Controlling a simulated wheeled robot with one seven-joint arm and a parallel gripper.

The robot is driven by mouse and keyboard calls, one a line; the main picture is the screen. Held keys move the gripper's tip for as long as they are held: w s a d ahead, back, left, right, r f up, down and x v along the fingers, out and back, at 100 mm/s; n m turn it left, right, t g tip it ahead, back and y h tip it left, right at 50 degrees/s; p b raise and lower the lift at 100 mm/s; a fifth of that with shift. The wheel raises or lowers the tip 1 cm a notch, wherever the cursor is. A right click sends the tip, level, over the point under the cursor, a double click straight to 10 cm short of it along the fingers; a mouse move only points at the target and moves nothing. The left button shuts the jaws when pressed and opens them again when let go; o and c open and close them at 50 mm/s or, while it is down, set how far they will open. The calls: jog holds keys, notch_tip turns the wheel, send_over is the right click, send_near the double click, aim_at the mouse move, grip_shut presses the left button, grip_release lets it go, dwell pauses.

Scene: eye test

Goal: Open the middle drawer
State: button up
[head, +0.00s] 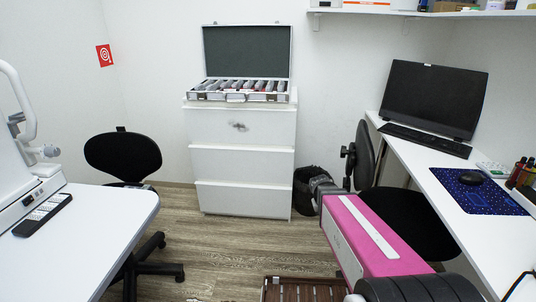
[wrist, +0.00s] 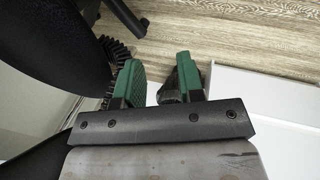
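A white three-drawer cabinet (head: 292,150) stands against the back wall in the head view. Its middle drawer (head: 240,161) has a plain white front that looks shut, in line with the drawers above and below. I can make out no handle on it. My gripper (wrist: 158,84) has two green fingers with a clear gap between them; it is open, and I see nothing held. In the head view it is the dark end of my arm, right of the cabinet and apart from the drawer front. A white panel, apparently the cabinet, shows at right in the wrist view (wrist: 270,105).
An open case (head: 246,50) of lenses sits on the cabinet. A dark bin (head: 304,190) stands at the cabinet's right side. Black chairs are at left (head: 122,156) and right (head: 410,220). White desks flank both sides. Wooden floor (head: 220,250) before the cabinet is clear.

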jog(key=w+a+n+t+h, duration=0.2)
jog(key=w+a+h, duration=0.1)
jog(key=w, duration=0.8)
jog(key=n+t+h, duration=0.1)
jog(key=n+t, duration=0.9)
jog(key=t, duration=0.3)
send_near(270, 151)
jog(key=x, duration=0.9)
jog(key=shift+f, duration=0.1)
grip_shut()
